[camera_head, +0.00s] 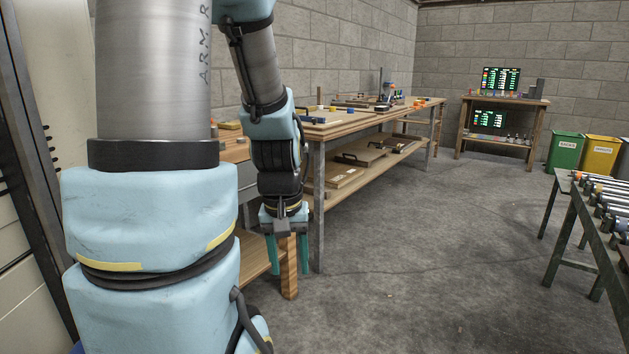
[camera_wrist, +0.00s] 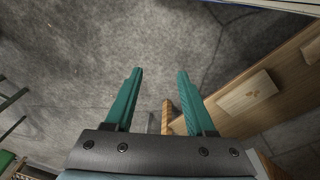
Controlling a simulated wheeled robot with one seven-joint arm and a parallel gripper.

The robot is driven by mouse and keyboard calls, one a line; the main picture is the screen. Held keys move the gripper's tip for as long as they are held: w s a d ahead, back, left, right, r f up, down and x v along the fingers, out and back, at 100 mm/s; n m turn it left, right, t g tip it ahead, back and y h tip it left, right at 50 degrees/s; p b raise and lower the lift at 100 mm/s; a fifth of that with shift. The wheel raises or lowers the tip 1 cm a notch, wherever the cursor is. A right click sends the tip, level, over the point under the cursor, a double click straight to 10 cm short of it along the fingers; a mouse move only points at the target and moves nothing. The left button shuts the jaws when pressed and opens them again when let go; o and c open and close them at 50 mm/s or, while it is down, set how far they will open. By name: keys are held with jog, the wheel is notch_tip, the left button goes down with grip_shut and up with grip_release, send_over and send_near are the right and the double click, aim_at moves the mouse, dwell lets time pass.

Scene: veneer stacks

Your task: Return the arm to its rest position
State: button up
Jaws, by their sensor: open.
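My gripper (camera_head: 288,254) hangs at the end of my arm in the head view, fingers pointing down beside the wooden workbench (camera_head: 340,128). My arm's upper links cover much of the left of the head view.
The workbench has a lower shelf (camera_head: 375,165) holding flat boards. A roller conveyor (camera_head: 600,200) stands at right. Green (camera_head: 564,152) and yellow (camera_head: 600,155) bins and a shelf with screens (camera_head: 500,100) are at the back. The concrete floor (camera_head: 430,250) between is clear.

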notch_tip(320, 180, up, 18)
jog(key=a+m+p, duration=0.1)
jog(key=a+p, duration=0.1)
jog(key=p, duration=1.5)
jog(key=shift+s+t, duration=0.25)
jog(key=shift+t, duration=0.05)
